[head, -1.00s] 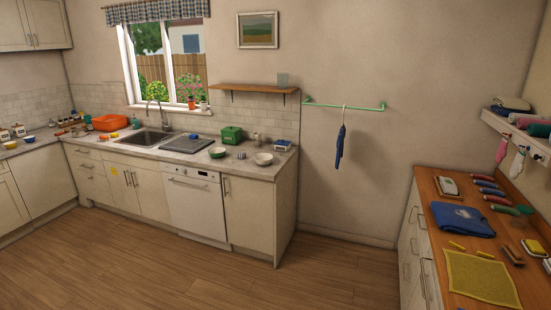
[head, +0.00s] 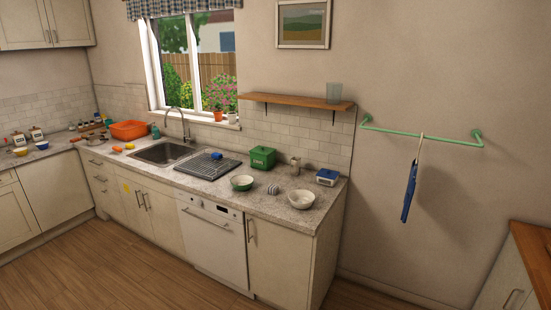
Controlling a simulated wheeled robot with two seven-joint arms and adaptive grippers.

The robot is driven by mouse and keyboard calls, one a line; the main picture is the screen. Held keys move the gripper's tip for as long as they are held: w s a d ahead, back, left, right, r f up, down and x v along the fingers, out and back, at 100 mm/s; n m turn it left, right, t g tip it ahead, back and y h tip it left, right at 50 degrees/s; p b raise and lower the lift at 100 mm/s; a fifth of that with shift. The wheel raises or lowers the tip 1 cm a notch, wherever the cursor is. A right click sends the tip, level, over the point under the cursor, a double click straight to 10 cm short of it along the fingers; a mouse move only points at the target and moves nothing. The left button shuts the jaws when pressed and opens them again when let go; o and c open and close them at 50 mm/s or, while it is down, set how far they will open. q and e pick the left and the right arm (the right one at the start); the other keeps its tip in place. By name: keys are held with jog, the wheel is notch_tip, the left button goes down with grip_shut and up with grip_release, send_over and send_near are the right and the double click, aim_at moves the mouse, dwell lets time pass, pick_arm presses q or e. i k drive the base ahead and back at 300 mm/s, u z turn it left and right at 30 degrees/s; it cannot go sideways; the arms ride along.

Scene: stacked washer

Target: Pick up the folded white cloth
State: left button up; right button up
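I cannot make out a folded white cloth for certain in the head view. A blue cloth-like item (head: 409,192) hangs on a hanger from the green wall rail (head: 420,133). Neither of my grippers is in view.
A wooden counter (head: 535,255) shows at the right edge. The floor (head: 110,270) in front is clear.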

aim_at(273, 189)
jog(key=i, duration=0.6)
jog(key=z, duration=1.45)
jog(key=i, duration=1.6)
jog(key=u, duration=2.65)
